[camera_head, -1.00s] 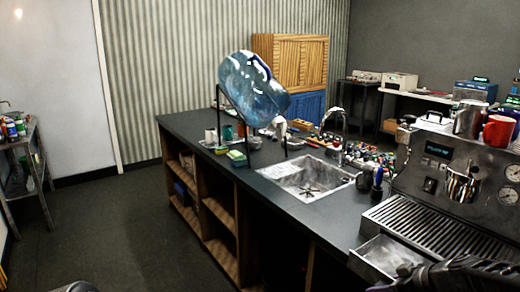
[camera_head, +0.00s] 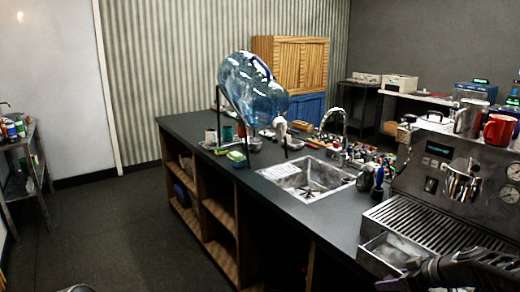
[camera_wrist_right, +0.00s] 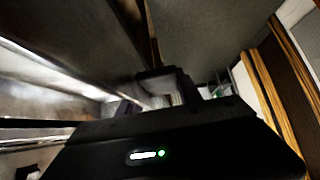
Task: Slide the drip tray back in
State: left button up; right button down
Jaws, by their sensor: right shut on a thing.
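The drip tray (camera_head: 393,250) is a shallow metal drawer under the slatted grate of the espresso machine (camera_head: 440,180). It sticks out a short way from the machine's front, at the lower right of the head view. My right gripper (camera_head: 390,283) is at the tray's outer front side, shut on the tray. In the right wrist view the gripper (camera_wrist_right: 172,95) points at blurred bright metal, and the exact grip is hard to see. My left gripper is not in view; only a dark rounded piece shows at the bottom left edge.
The machine stands on the dark counter (camera_head: 255,195). The sink (camera_head: 308,180) and small bottles (camera_head: 378,180) are left of it. A large blue water bottle (camera_head: 250,90) rests tilted on a stand farther back. Cups (camera_head: 497,131) stand on the machine. The floor left of the counter is clear.

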jog(key=shift+w+d+b, duration=0.25)
jog(key=shift+w+d, duration=0.35)
jog(key=shift+d, duration=0.25)
jog(key=shift+w+d+b, duration=0.2)
jog(key=shift+w+d, duration=0.35)
jog(key=shift+d, duration=0.35)
jog(key=shift+w+d, duration=0.1)
jog(key=shift+w, duration=0.05)
jog(key=shift+w+d, duration=0.55)
jog(key=shift+d, duration=0.3)
jog(key=shift+w+d, duration=0.65)
jog(key=shift+d, duration=0.25)
